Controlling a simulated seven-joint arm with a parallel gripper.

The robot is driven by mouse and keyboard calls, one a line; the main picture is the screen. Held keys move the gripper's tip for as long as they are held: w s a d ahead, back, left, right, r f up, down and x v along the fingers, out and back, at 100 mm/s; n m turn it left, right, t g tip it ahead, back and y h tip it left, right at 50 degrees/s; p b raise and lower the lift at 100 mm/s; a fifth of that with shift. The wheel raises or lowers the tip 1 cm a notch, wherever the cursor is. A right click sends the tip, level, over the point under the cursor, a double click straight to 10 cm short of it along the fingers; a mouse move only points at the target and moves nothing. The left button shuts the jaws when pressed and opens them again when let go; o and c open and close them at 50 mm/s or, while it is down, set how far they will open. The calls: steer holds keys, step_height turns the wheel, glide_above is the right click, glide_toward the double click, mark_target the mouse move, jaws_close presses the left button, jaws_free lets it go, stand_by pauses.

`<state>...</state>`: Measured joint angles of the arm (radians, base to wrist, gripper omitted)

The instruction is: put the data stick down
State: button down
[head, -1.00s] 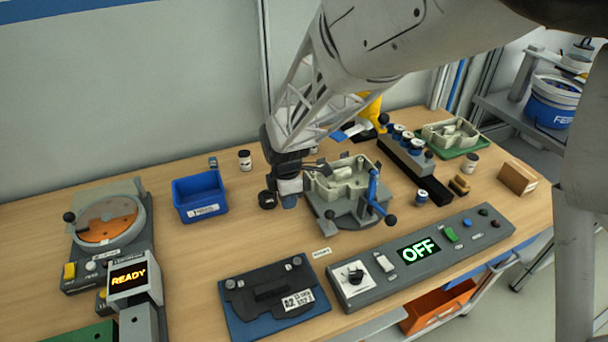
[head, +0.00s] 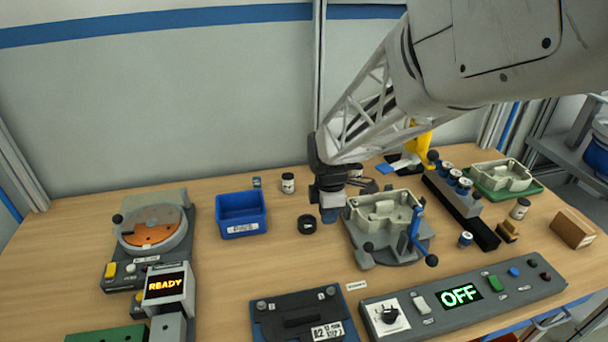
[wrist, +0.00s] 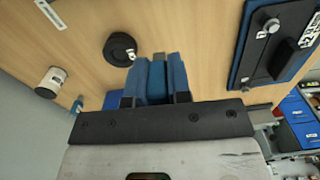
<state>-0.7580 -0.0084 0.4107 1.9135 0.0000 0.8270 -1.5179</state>
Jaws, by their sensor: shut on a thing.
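My gripper (head: 330,212) is over the wooden table, between a black ring-shaped roll and the grey fixture. In the wrist view its two blue fingers (wrist: 158,78) are shut on a narrow blue piece, which I take to be the data stick (wrist: 157,82). Most of the stick is hidden between the fingers. In the head view the stick cannot be told apart from the blue fingertips. The height of the fingertips above the table (head: 260,265) is hard to judge.
The black roll (head: 307,224) is close left of my gripper. The fixture with a pale casting (head: 385,208) and blue lever (head: 416,222) is close right. A blue bin (head: 241,222) and a jar (head: 288,183) stand behind left. Bare wood lies in front of the bin.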

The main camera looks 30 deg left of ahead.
step_height(320, 180, up, 6)
steer(key=shift+f, duration=0.1)
steer(key=shift+a+r, duration=0.25)
steer(key=s+a, duration=0.2)
steer(key=a, duration=1.2)
steer(key=n, duration=0.1)
glide_above(240, 204)
steer(key=s+d, duration=0.4)
steer(key=shift+w+a+f, duration=0.1)
steer(key=shift+w+f, duration=0.05)
steer(key=shift+f, duration=1.15)
steer(key=shift+w+a+f, duration=0.1)
steer(key=shift+f, duration=1.15)
steer(key=shift+f, duration=0.1)
steer(key=shift+f, duration=3.05)
